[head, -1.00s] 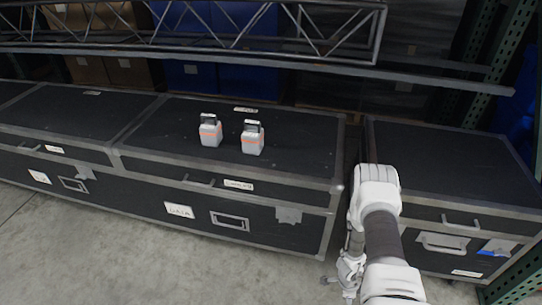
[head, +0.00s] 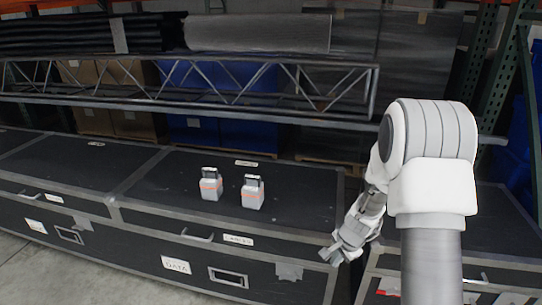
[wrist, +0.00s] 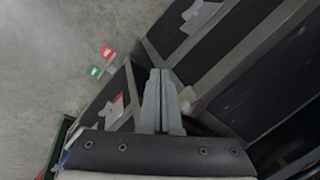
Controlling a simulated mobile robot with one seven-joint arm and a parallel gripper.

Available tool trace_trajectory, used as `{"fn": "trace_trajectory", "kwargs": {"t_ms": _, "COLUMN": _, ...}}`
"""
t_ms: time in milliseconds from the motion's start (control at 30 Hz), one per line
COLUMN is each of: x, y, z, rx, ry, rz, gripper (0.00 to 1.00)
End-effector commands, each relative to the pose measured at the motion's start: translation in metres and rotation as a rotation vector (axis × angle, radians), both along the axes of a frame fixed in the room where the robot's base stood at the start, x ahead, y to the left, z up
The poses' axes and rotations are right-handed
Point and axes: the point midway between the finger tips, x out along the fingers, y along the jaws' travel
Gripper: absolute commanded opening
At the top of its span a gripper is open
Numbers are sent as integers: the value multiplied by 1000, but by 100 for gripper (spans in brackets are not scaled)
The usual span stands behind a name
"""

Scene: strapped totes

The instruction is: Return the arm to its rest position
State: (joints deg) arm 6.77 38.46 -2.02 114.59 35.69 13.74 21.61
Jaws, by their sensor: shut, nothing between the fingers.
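My gripper (head: 338,251) is at the end of my bent arm, on the right side of the head view. It is in front of the right end of the middle black case and holds nothing. In the wrist view my gripper's fingers (wrist: 162,76) are together. Two small white totes, each with an orange band and a dark handle on top, stand upright on the middle black case. The left tote (head: 211,186) and the right tote (head: 252,193) are apart from each other and to the left of my gripper.
The middle black case (head: 300,210) has bare room on its top around the totes. Another black case (head: 500,225) is at the right, partly hidden by my arm. A metal truss (head: 230,95) runs along the shelf behind. Grey floor (wrist: 50,50) shows in the wrist view.

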Motion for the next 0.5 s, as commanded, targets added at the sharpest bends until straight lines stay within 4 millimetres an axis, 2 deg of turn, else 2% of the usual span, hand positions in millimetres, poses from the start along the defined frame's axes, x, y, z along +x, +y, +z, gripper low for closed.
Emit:
{"fn": "trace_trajectory", "kwargs": {"t_ms": 33, "x": 0, "y": 6, "z": 24, "rx": -3, "ry": -23, "rz": 43, "gripper": 0}}
{"fn": "trace_trajectory", "kwargs": {"t_ms": 200, "x": -14, "y": 22, "z": 89, "rx": -21, "ry": -72, "rz": 195, "gripper": 0}}
{"fn": "trace_trajectory", "kwargs": {"t_ms": 367, "x": -37, "y": 36, "z": 144, "rx": -52, "ry": -112, "rz": 335, "gripper": 0}}
{"fn": "trace_trajectory", "kwargs": {"t_ms": 500, "x": -63, "y": 46, "z": 185, "rx": -91, "ry": -144, "rz": 453, "gripper": 0}}
